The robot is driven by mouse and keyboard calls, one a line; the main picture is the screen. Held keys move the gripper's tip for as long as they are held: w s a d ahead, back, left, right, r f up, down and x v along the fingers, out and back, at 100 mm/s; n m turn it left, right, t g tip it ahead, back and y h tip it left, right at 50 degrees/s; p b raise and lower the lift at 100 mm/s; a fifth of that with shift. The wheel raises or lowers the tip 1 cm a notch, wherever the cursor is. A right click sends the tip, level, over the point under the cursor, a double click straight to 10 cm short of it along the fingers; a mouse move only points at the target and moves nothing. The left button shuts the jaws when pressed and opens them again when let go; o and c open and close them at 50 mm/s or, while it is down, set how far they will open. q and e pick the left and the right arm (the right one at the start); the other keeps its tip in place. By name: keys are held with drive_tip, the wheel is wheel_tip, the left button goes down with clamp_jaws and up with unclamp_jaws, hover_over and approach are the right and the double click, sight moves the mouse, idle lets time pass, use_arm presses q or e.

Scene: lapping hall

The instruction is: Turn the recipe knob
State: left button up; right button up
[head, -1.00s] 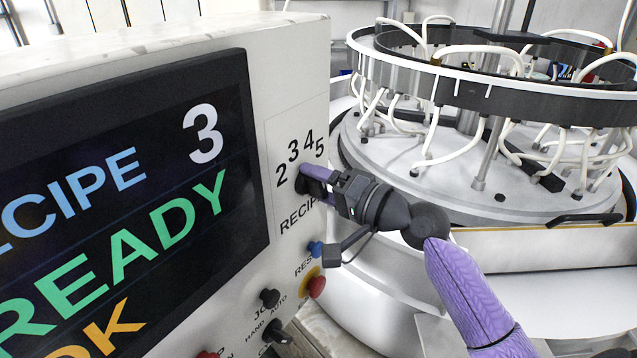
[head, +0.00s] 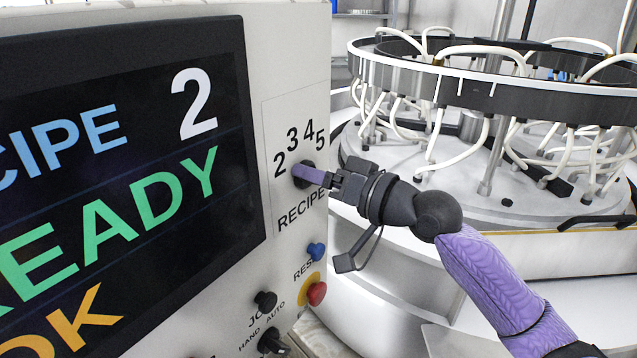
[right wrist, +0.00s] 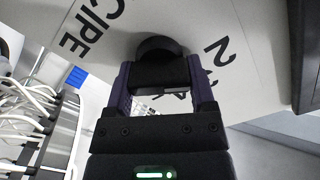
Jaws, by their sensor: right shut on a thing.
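The recipe knob is a dark round knob on the light control panel, ringed by the numbers 2, 3, 4, 5 above the word RECIPE. In the head view my right gripper (head: 318,177) covers most of it, and only a dark edge of the knob (head: 296,182) shows. In the right wrist view the knob (right wrist: 158,47) sits between the two purple fingers of the gripper (right wrist: 160,85). The gripper is shut on it. The screen (head: 120,170) reads RECIPE 2, READY and OK. My left gripper is not in view.
Below the knob are a blue button (head: 316,251), a red button on a yellow ring (head: 316,293) and dark JOG and HAND/AUTO switches (head: 265,301). A large round machine with white hoses (head: 480,85) stands behind and to the right of my arm.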

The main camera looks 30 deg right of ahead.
drive_tip(key=shift+n, duration=0.5)
drive_tip(key=o, duration=1.2)
drive_tip(key=shift+s+d+f+b, duration=0.1)
drive_tip(key=shift+s+b, duration=0.15)
drive_tip(key=shift+b, duration=0.15)
drive_tip(key=b+v, duration=0.4)
drive_tip(key=v, duration=0.5)
drive_tip(key=shift+s, duration=0.15)
drive_tip(key=shift+d, duration=0.1)
